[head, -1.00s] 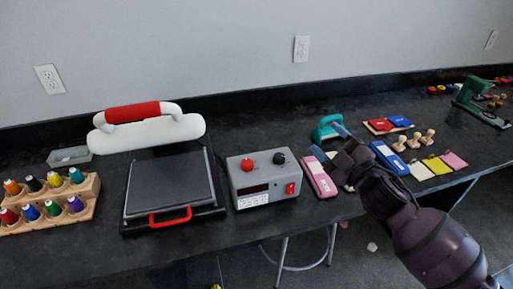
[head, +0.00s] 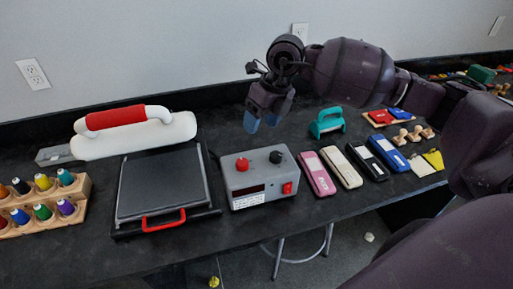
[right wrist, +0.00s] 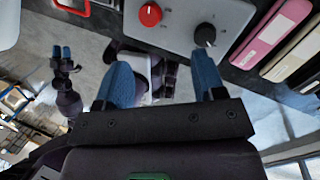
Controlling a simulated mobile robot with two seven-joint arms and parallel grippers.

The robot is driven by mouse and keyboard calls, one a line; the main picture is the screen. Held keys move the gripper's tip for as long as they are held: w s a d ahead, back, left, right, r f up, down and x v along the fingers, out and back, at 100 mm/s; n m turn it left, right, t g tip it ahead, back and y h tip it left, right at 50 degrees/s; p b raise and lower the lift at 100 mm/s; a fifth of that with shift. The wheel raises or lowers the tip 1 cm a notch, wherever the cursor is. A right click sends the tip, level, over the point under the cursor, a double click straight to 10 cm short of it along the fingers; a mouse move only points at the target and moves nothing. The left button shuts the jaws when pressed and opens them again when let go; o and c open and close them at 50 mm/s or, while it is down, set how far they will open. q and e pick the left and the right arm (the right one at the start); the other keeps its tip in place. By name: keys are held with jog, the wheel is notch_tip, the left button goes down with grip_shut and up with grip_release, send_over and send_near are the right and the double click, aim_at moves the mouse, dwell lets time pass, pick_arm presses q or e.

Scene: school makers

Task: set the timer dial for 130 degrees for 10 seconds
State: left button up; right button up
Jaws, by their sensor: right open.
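The grey control box (head: 258,183) stands on the black counter with a red knob (head: 242,164) on its left and a black knob (head: 276,157) on its right. A dark display, a white label and a red switch (head: 287,188) are on its front. My right gripper (head: 262,122) is open and empty, above and behind the box, with blue fingertips pointing down. In the right wrist view its fingers (right wrist: 163,85) are apart; the red knob (right wrist: 150,14) and black knob (right wrist: 205,35) lie beyond them. One fingertip appears close to the black knob; contact cannot be told. My left gripper (right wrist: 66,58) shows in the right wrist view, apart from the box.
A heat press with a black plate (head: 163,185) and red handle stands left of the box. Pink (head: 316,174), cream and black cases stand close right of the box. A teal tool (head: 327,123) is behind them.

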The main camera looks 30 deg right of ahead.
aim_at(276, 154)
jog(key=d+f+h, duration=0.1)
jog(key=f, duration=0.2)
jog(key=d+f+m+h, duration=0.1)
jog(key=f, duration=0.3)
jog(key=s+d+f+g+h, duration=0.1)
jog(key=d+f, duration=0.1)
jog(key=f, duration=0.2)
jog(key=shift+f+m+b, duration=0.25)
jog(key=shift+m+b, duration=0.15)
jog(key=c, duration=0.9)
